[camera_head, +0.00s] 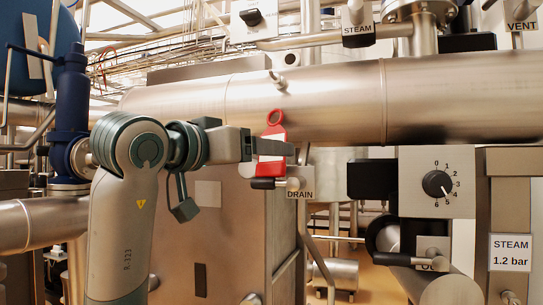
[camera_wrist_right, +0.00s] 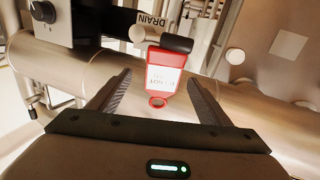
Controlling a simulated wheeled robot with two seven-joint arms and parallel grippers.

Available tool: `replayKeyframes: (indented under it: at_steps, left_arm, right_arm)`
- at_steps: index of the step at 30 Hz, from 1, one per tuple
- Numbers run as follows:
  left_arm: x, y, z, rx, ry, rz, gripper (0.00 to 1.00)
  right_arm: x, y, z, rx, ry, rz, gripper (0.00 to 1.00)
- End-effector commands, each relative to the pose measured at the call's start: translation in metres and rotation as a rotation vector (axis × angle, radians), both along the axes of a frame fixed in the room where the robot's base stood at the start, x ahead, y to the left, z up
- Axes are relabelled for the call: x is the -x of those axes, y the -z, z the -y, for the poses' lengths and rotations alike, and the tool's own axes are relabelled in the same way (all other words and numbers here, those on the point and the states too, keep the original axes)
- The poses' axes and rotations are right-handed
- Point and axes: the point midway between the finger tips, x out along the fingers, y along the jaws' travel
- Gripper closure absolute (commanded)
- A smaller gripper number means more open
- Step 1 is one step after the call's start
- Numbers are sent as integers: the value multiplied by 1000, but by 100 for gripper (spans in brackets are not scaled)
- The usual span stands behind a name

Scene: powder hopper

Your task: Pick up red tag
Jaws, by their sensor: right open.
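The red tag (camera_head: 275,131) with a white label panel hangs by the DRAIN valve, its holed end up in the head view. In the right wrist view the tag (camera_wrist_right: 165,65) shows with its holed end toward me. My right gripper (camera_head: 288,148) is open and crosses in front of the tag's middle, hiding part of it. My left gripper is not in view.
The DRAIN valve's black handle (camera_head: 262,183) and DRAIN label (camera_head: 300,194) sit just below the tag. A large steel pipe (camera_head: 330,100) runs behind and above. A dial box (camera_head: 437,182) stands to the right, with a STEAM pressure sign (camera_head: 511,253) beyond.

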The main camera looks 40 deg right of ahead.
Motion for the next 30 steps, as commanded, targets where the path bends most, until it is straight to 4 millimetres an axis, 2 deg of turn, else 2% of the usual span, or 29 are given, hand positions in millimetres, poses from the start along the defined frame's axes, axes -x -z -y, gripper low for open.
replayKeyframes:
  at_steps: [5,9,16,30]
  left_arm:
    - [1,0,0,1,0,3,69]
    - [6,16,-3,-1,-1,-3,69]
    - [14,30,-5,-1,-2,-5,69]
    - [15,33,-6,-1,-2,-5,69]
  right_arm:
    - [-3,1,9,-1,3,0,28]
    - [-9,4,23,0,4,-1,28]
    - [-15,6,46,-1,3,-1,28]
    - [-16,7,49,-1,1,-1,28]
